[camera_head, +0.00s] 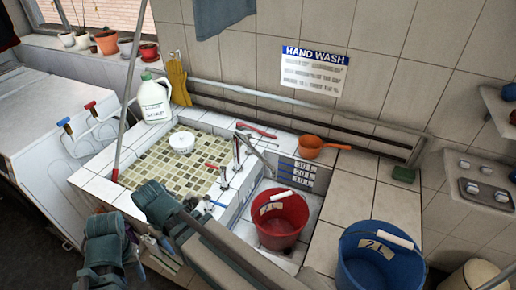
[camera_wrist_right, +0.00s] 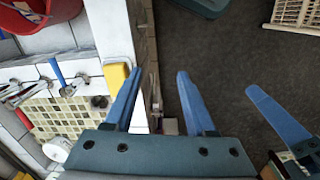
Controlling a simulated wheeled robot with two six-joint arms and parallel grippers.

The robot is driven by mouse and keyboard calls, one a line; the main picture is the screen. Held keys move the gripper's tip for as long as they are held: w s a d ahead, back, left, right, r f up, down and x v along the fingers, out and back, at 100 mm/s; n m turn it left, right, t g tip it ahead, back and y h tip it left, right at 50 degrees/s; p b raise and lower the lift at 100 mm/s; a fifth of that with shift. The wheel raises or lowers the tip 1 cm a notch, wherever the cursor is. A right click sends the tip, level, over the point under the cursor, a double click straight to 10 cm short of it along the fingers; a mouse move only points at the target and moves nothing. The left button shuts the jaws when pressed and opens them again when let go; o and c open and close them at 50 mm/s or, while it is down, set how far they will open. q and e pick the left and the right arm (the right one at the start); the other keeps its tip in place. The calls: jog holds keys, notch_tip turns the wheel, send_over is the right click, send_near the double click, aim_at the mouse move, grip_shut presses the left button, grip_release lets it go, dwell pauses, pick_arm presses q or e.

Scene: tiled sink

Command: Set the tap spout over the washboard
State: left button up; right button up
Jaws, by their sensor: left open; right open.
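The chrome tap (camera_head: 237,150) stands on the divider between the mosaic basin and the deeper basin. Its thin spout (camera_head: 262,158) points right, over the deeper basin near the red bucket. The mosaic-tiled slope (camera_head: 150,165) lies left of the tap; I cannot tell whether it is the washboard. My left gripper (camera_head: 130,257) is low at the left, in front of the sink and apart from the tap; its fingers are hard to make out. My right gripper (camera_wrist_right: 157,85) is open and empty in the wrist view, over the sink's front edge and floor.
A red bucket (camera_head: 280,218) stands in the deeper basin, a blue bucket (camera_head: 366,258) to its right. A white tub (camera_head: 182,141) sits on the mosaic. An orange dipper (camera_head: 312,146) lies behind. A yellow sponge (camera_wrist_right: 116,77) is on the front ledge.

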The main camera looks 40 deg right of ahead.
jog(key=w+d+r+m+y+p, duration=0.1)
jog(key=w+d+r+p, duration=0.15)
jog(key=d, duration=0.25)
jog(key=w+d+r+y+p, duration=0.1)
jog(key=w+d+r+p, duration=0.1)
jog(key=w+d+r, duration=0.15)
jog(key=m+t+p, duration=0.3)
jog(key=t+p, duration=0.2)
jog(key=p, duration=0.6)
send_near(258, 152)
jog(key=shift+y, duration=0.4)
jog(key=b+x, duration=0.2)
jog(key=b, duration=0.2)
jog(key=b+x, duration=0.3)
jog(key=b, duration=0.1)
jog(key=b+x, duration=0.2)
jog(key=b, duration=0.2)
jog(key=shift+d+f, duration=0.35)
jog(key=shift+f, duration=0.1)
jog(key=shift+w+a+f+b, duration=0.15)
jog(key=shift+w+f+b, duration=0.2)
jog(key=shift+b, duration=0.1)
grip_shut()
jog(key=shift+s, duration=0.1)
